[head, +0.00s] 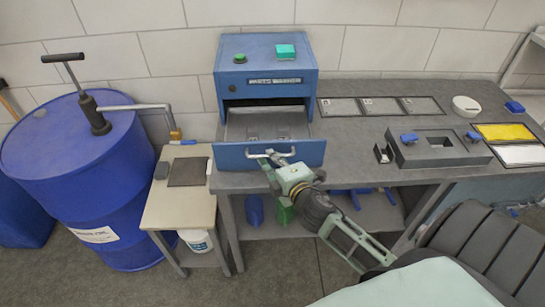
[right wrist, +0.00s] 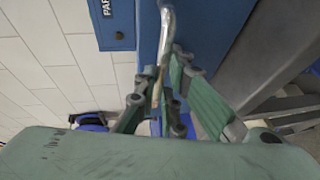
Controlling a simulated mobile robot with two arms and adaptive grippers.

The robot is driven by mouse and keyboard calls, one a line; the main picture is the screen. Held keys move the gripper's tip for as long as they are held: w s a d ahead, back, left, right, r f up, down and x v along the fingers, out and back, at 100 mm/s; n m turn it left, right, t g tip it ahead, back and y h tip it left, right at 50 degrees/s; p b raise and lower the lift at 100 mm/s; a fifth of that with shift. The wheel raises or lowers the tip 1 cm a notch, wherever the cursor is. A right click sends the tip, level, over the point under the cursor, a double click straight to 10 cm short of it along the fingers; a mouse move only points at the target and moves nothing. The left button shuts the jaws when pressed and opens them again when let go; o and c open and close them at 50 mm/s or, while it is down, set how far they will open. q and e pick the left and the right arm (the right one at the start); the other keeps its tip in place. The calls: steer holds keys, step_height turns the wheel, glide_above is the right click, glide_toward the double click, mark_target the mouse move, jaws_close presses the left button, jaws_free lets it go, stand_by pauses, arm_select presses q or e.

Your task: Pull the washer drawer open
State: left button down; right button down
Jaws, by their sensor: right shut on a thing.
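The blue parts washer (head: 267,72) stands on the grey bench against the wall. Its drawer (head: 232,156) is pulled out toward me, and the grey tray inside (head: 266,124) shows. A pale bar handle (head: 258,155) runs across the drawer front. My right gripper (head: 274,160) is shut on the handle near its middle. In the right wrist view the handle (right wrist: 167,35) passes between the fingers of the right gripper (right wrist: 165,95), with the blue drawer front just beyond. My left gripper is not in view.
The grey bench (head: 355,133) extends right, with marked squares, a grey fixture block (head: 437,150) and a white bowl (head: 466,105). A small side table (head: 178,211) and a blue drum (head: 75,180) with a pump stand left.

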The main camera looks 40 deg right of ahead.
steer(key=c, duration=1.9)
jaws_free()
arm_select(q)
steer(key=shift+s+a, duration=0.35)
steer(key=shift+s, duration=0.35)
arm_select(e)
steer(key=shift+o, duration=0.2)
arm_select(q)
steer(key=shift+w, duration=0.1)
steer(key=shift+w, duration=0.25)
arm_select(e)
steer(key=v, duration=1.2)
